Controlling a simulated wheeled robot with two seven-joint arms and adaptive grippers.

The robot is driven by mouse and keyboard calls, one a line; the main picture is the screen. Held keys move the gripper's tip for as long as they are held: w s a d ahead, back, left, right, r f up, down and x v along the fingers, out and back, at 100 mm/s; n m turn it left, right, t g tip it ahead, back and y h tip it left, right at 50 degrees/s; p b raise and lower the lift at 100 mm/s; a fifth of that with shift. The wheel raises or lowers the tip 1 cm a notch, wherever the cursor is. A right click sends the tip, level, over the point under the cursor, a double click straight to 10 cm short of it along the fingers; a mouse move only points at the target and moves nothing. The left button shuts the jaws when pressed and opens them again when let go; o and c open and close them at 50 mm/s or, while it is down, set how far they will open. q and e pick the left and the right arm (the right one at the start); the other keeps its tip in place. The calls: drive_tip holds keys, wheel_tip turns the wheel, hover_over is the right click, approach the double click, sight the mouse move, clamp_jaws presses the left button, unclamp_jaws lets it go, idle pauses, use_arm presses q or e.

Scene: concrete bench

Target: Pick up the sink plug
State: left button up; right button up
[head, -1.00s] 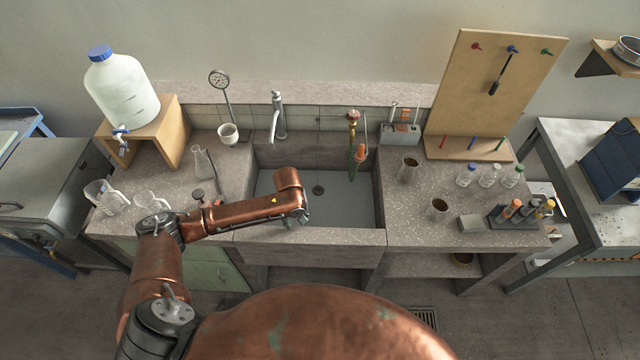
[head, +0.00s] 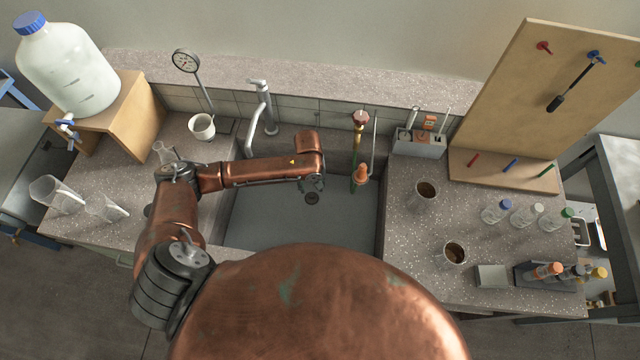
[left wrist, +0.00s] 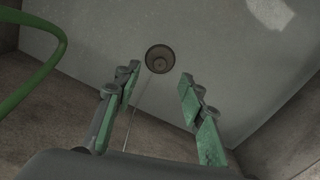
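A dark round piece (head: 312,198) sits on the floor of the grey sink basin (head: 270,222), close to my left gripper (head: 315,184). In the left wrist view it shows as a brownish disc with a dark rim (left wrist: 160,59), just beyond and between the fingertips. I cannot tell whether it is the plug or the open drain. A thin pale line runs from it toward the gripper. My left gripper (left wrist: 158,83) has its two green fingers wide apart with nothing between them. My right gripper is not in view.
A tap (head: 264,110) stands behind the basin. A green hose with an orange nozzle (head: 361,175) hangs at its right rear, its green curve near the left finger.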

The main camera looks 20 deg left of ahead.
sight(311, 195)
use_arm(q)
drive_tip(key=shift+w+f, duration=0.15)
drive_tip(key=shift+f, duration=0.25)
wheel_tip(311, 195, down, 3)
drive_tip(key=shift+a+r+b, duration=0.1)
drive_tip(key=shift+r+b, duration=0.05)
drive_tip(key=shift+b, duration=0.3)
wheel_tip(311, 195, down, 4)
drive_tip(key=shift+w+a+f+b, duration=0.1)
drive_tip(key=shift+f+b, duration=0.05)
drive_tip(key=shift+b, duration=0.5)
drive_tip(key=shift+c, duration=0.3)
drive_tip(key=c, duration=0.5)
clamp_jaws()
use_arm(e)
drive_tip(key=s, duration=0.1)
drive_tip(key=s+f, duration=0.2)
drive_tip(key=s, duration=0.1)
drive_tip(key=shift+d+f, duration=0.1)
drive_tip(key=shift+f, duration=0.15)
